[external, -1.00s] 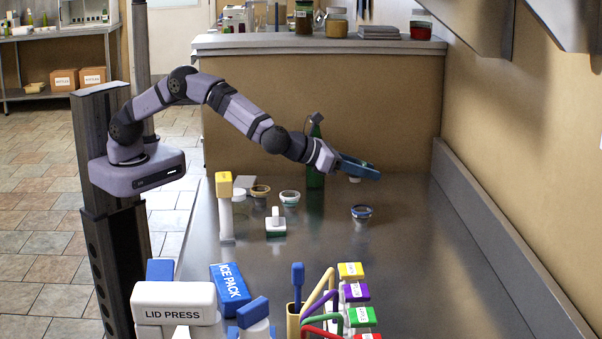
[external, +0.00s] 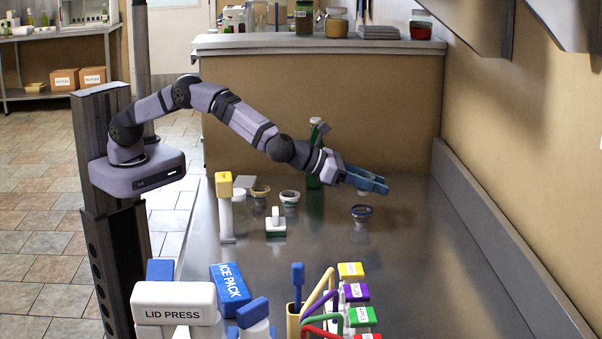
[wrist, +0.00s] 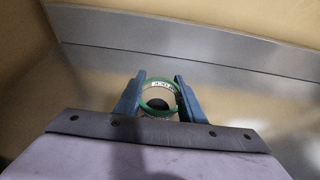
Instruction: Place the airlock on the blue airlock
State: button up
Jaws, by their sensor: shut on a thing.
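My gripper (external: 376,183) has blue fingers and is shut on an airlock with a green rim (wrist: 147,106). The wrist view shows this round piece between the two fingers, with a small white label on its inner wall. In the external view the fingers mostly hide it. The blue airlock (external: 361,211) is a small cup with a dark blue rim on the steel table. My gripper is above it in the picture, with a visible gap between them.
Two more ringed cups, one tan (external: 260,191) and one with a pale green rim (external: 289,197), stand to the left. A green bottle (external: 315,170) stands close behind my gripper. A yellow-topped white post (external: 225,205) is further left. Table right of the blue airlock is clear.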

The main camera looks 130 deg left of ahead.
jog(key=shift+f, duration=2.3)
jog(key=shift+f+b, duration=0.6)
jog(key=shift+b, duration=0.05)
jog(key=o, duration=1)
jog(key=shift+r, duration=0.1)
jog(key=shift+r, duration=0.1)
jog(key=shift+r+p, duration=0.5)
jog(key=shift+p, duration=0.25)
jog(key=shift+b+v, duration=1.9)
jog(key=shift+v, duration=4.1)
